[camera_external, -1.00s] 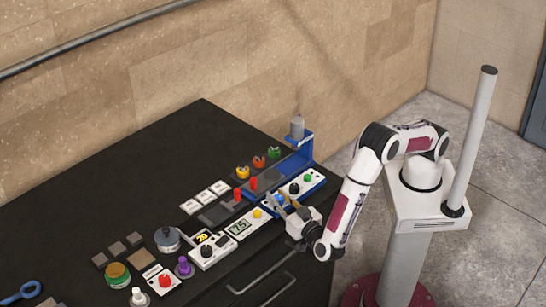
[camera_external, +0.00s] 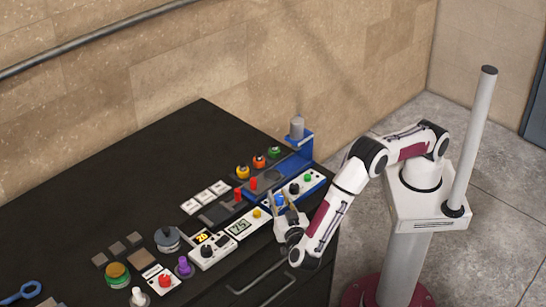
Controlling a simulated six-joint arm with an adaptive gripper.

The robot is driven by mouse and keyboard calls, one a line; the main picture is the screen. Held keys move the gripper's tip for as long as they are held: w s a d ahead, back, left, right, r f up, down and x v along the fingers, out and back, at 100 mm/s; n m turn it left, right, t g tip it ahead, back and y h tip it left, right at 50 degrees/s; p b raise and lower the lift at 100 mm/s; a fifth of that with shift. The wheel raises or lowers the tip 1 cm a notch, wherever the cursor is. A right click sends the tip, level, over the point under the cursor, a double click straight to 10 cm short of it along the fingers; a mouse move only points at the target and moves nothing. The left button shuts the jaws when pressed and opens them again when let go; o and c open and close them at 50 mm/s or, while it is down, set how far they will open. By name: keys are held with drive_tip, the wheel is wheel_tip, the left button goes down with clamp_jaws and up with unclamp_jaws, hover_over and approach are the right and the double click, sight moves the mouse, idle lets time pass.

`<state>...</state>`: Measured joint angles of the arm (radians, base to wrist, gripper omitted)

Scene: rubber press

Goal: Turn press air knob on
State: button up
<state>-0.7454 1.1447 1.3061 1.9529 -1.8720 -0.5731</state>
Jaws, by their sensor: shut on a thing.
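The press control panel (camera_external: 319,179) is a white and blue strip at the table's right edge, beside the blue press (camera_external: 306,150). It carries a green button (camera_external: 308,177), a black knob (camera_external: 294,188) and a blue knob (camera_external: 280,200) at its near end. My gripper (camera_external: 281,204) is at the blue knob, its fingers shut on either side of it. The fingers and wrist hide the knob's lower part and that end of the panel. I cannot tell which way the knob points.
To the left lie a display box (camera_external: 240,226) reading 75, another box with a black dial (camera_external: 207,248), a purple knob (camera_external: 184,266) and a red button (camera_external: 165,280). Red, yellow, orange and green parts stand behind. The table's back left is clear. Drawer handles (camera_external: 262,275) stick out in front.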

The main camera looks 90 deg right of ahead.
drive_tip(key=shift+m+g, duration=0.5)
drive_tip(key=shift+g, duration=0.2)
drive_tip(key=o, duration=1.1)
drive_tip(key=shift+o, duration=0.2)
drive_tip(key=shift+a, duration=0.2)
drive_tip(key=shift+s+a, duration=0.2)
drive_tip(key=shift+a, duration=1.05)
drive_tip(key=shift+r, duration=3.5)
